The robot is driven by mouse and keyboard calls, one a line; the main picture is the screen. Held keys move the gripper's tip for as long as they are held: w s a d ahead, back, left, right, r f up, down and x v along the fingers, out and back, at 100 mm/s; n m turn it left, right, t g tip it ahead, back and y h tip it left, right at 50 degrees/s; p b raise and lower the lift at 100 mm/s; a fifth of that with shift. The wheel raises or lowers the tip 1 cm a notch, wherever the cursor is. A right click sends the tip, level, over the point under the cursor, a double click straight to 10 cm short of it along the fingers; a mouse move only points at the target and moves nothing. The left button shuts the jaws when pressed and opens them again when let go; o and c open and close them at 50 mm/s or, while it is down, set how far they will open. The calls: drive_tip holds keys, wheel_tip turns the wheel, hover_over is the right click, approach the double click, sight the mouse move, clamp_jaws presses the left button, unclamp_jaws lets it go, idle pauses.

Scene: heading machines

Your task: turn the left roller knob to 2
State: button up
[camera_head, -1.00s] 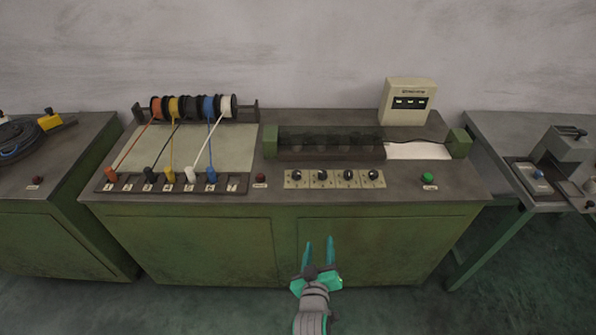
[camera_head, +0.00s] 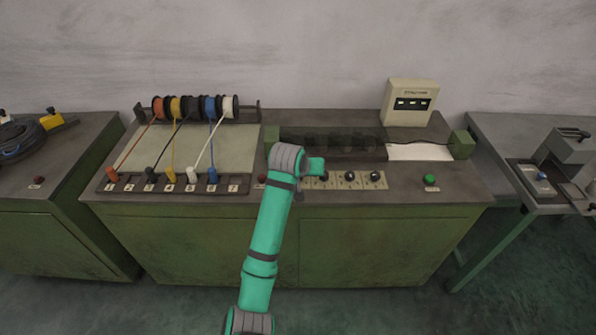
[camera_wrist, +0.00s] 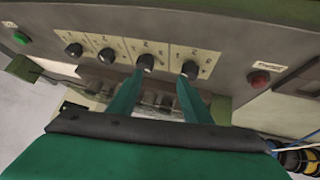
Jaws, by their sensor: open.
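The row of black knobs sits on cream plates on the bench's control strip. In the wrist view the row is seen reversed, so the left roller knob (camera_wrist: 190,68) is the rightmost, nearest the red button. In the head view my arm hides it. My gripper (camera_wrist: 163,78) is open and empty. Its right finger's tip overlaps the lower part of the left roller knob in the wrist view, and its left finger's tip lies just below the neighbouring knob (camera_wrist: 146,62). I cannot tell whether either finger touches. The pointer setting is too small to read.
A red button (camera_wrist: 259,79) is beside the knob row; a green button (camera_head: 430,180) is at the other end. Dark rollers (camera_head: 340,143) lie behind the knobs, between green blocks. Wire spools (camera_head: 192,107) with coloured wires stand at the left, a display box (camera_head: 410,103) at the back right.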

drive_tip(key=a+r+m+g+y, duration=0.2)
drive_tip(key=a+r+g, duration=0.1)
drive_tip(key=a+r, duration=0.25)
drive_tip(key=x, duration=1)
drive_tip(key=shift+w+d, duration=0.1)
drive_tip(key=shift+d, duration=0.35)
drive_tip(key=shift+a, duration=0.25)
drive_tip(key=c, duration=1)
